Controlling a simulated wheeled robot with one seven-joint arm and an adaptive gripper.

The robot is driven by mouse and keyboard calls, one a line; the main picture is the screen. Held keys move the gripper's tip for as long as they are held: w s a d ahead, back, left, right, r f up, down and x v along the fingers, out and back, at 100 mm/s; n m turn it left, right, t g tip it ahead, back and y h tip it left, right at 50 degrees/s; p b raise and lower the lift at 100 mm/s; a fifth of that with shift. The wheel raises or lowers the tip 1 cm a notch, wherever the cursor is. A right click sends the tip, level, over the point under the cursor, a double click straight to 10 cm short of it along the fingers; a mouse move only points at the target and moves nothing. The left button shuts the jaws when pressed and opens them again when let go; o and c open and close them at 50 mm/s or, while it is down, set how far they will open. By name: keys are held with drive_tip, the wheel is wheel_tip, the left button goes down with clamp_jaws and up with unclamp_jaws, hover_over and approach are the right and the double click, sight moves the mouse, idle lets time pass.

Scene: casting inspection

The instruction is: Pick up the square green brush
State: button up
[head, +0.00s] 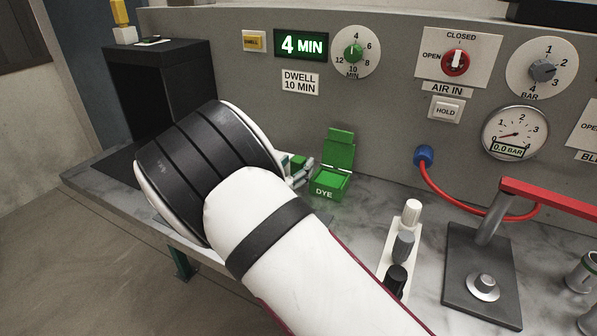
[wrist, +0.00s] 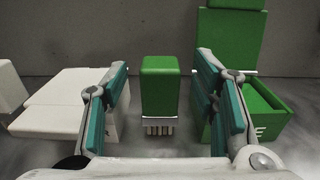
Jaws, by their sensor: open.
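The square green brush (wrist: 160,88) stands upright in the wrist view, its pale bristles pointing down. It is between the two open fingers of my gripper (wrist: 160,100), with a gap on each side. In the head view, my arm hides most of the gripper (head: 300,175), and a small green part of the brush (head: 298,162) shows beside its fingers. The open green DYE box (head: 328,186) stands just right of my gripper, and it also shows in the wrist view (wrist: 268,122) close behind the right finger.
A white box (wrist: 58,105) lies left of the left finger. The grey panel (head: 385,110) rises behind the bench. A white holder with knobs (head: 385,260), a red-handled clamp (head: 545,195) and a red hose (head: 450,200) are to the right. Marble bench lies clear in front of the DYE box.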

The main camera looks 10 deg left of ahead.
drive_tip(key=shift+x, duration=1.05)
drive_tip(key=c, duration=1.3)
drive_tip(key=shift+o, duration=0.2)
drive_tip(key=shift+r, duration=0.8)
wheel_tip(320, 180, up, 2)
drive_tip(key=shift+r, duration=0.2)
drive_tip(key=s+r+p, duration=0.1)
drive_tip(key=s, duration=1.5)
drive_tip(key=shift+a, duration=0.35)
